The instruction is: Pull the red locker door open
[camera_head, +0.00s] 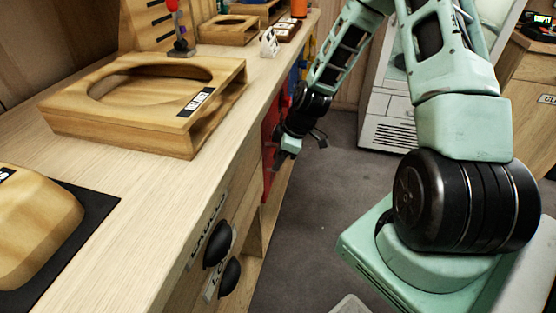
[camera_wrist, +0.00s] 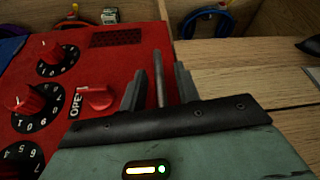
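The red locker door (camera_head: 268,139) is on the counter's front, partly hidden by my arm. In the wrist view the red door face (camera_wrist: 125,60) fills the left, with black-and-red dials (camera_wrist: 52,55) and a red knob (camera_wrist: 97,97) beside an OPEN label. My gripper (camera_head: 299,147) is beside the red door in the head view. In the wrist view my gripper (camera_wrist: 160,88) has its two fingers apart, with a thin grey upright bar (camera_wrist: 158,78) between them. Gaps show on both sides of the bar. I cannot tell what the bar is fixed to.
The wooden counter (camera_head: 150,165) runs along the left, with a wooden holder (camera_head: 90,125) on it. Black drawer pulls (camera_head: 218,245) stick out from its front. Dark floor (camera_head: 320,230) lies open right of it. A white cabinet (camera_head: 385,110) stands behind my arm.

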